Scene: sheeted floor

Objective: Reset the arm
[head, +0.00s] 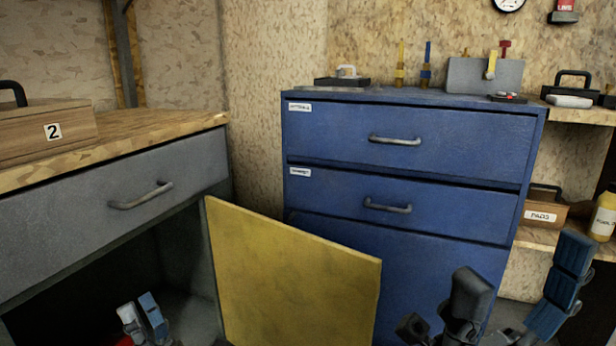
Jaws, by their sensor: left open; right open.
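My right gripper (472,296) is at the bottom right, in front of the blue drawer cabinet (400,265). My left gripper (142,318) seems to be the small pale and blue pair of finger-like parts at the bottom left, in front of the dark opening under the grey drawer. They stand apart. A bit of red shows beside them, too cut off to name.
A yellow door panel (295,280) stands open between the grey drawer unit (105,215) and the blue cabinet. A wooden box (45,130) marked 2 sits on the left worktop. A yellow bottle (604,212) stands on the right shelf.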

